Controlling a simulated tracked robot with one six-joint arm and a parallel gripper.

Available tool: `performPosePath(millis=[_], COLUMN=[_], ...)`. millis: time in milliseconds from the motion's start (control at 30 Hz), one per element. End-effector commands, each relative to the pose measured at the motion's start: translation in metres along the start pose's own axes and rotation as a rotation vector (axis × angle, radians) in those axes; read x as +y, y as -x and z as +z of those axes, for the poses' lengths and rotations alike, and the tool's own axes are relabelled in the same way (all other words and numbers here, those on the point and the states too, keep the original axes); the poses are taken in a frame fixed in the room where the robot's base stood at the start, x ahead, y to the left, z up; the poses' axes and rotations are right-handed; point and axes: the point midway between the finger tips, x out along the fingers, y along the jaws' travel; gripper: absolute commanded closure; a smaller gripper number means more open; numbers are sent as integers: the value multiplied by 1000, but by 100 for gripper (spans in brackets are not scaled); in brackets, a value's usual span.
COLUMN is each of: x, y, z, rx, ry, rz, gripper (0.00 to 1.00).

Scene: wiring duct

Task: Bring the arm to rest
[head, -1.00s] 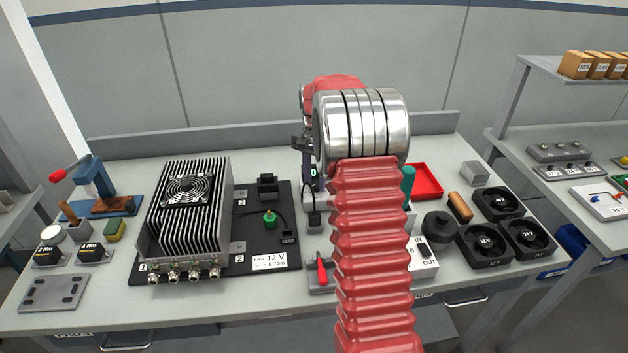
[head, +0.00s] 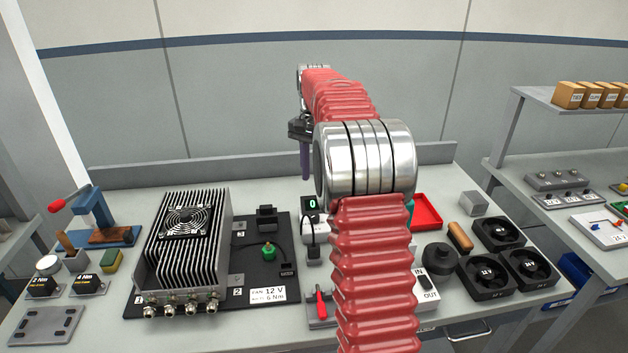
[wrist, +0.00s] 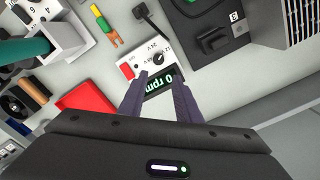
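My arm, red bellows with a bright metal joint, rises through the middle of the head view and reaches toward the back of the bench. My gripper (head: 305,176) hangs at its far end, fingers down, above the back of the bench. In the wrist view my gripper (wrist: 160,79) shows two dark purple fingers apart with nothing between them. Beyond the fingertips is a power unit (wrist: 146,62) with a knob and a green-lit display reading 0 rpm. I see no contact between the fingers and it.
A finned heat sink with a fan (head: 186,245) stands on a black board (head: 262,222) to the left. Several black fans (head: 486,277) and a red tray (head: 427,211) lie to the right. A red-handled blue press (head: 97,210) stands far left. The arm hides the bench's middle.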

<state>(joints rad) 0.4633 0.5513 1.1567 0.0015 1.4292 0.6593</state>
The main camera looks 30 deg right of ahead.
Motion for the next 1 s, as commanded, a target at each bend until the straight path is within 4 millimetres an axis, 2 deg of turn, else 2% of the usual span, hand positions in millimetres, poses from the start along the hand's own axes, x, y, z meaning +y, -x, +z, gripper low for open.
performPosePath(millis=[500, 733, 900, 1000], x=[0, -4, 0, 6], y=[0, -2, -31, -40], z=[0, -6, 0, 8], rx=[0, 23, 12, 8], ry=[2, 71, 160, 207], rz=[0, -16, -7, -5], gripper=[69, 69, 69, 69])
